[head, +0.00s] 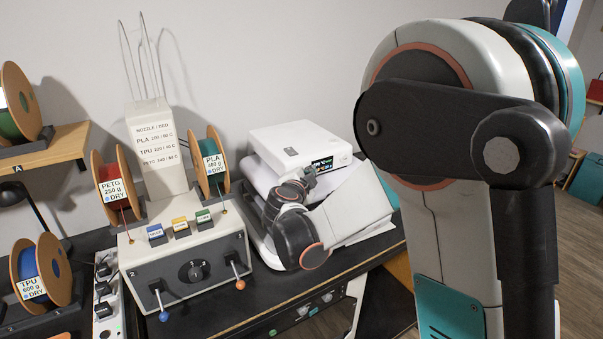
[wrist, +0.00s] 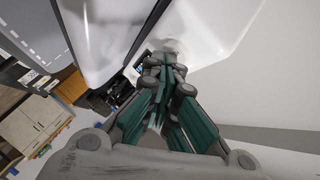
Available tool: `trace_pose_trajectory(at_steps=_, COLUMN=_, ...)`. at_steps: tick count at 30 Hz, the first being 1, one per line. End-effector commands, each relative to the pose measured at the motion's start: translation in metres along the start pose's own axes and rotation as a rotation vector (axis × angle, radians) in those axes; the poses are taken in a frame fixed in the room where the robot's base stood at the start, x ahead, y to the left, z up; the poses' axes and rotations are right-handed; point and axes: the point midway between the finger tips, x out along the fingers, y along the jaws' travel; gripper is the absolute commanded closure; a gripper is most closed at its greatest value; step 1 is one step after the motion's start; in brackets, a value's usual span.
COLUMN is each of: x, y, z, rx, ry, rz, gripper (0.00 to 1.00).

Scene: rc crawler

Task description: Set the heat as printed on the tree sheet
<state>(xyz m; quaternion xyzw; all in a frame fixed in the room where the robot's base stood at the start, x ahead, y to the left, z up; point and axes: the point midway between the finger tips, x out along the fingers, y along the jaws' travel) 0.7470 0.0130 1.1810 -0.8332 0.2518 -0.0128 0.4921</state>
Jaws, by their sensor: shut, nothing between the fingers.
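The white post with the printed nozzle and bed sheet (head: 154,140) rises behind the control box. It lists PLA, TPU and PETG lines; its figures are small and hard to read surely. A white printer unit (head: 285,140) stands to the right, with a small lit colour display (head: 321,165) on its front, too small to read. My gripper (head: 308,179) is close to that display, partly hidden by my wrist. In the wrist view my gripper (wrist: 164,68) has its fingers together and empty, near white casing and a dark panel with a blue patch (wrist: 141,66). Contact cannot be told.
The control box (head: 185,255) has a dial (head: 194,270), blue, yellow and green buttons, and a blue-tipped lever (head: 163,316) and orange-tipped lever (head: 240,284). Labelled spools, PETG (head: 110,190), PLA (head: 212,163) and TPU (head: 38,274), stand around it. The black table's front strip is clear.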

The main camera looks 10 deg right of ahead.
Motion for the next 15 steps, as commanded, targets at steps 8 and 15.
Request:
trace_pose_trajectory(at_steps=8, x=-0.005, y=0.004, z=-0.004, rx=0.000, ry=0.000, rz=0.000, gripper=1.00)
trace_pose_trajectory(at_steps=15, x=-0.012, y=0.009, z=-0.008, rx=0.000, ry=0.000, rz=0.000, gripper=1.00)
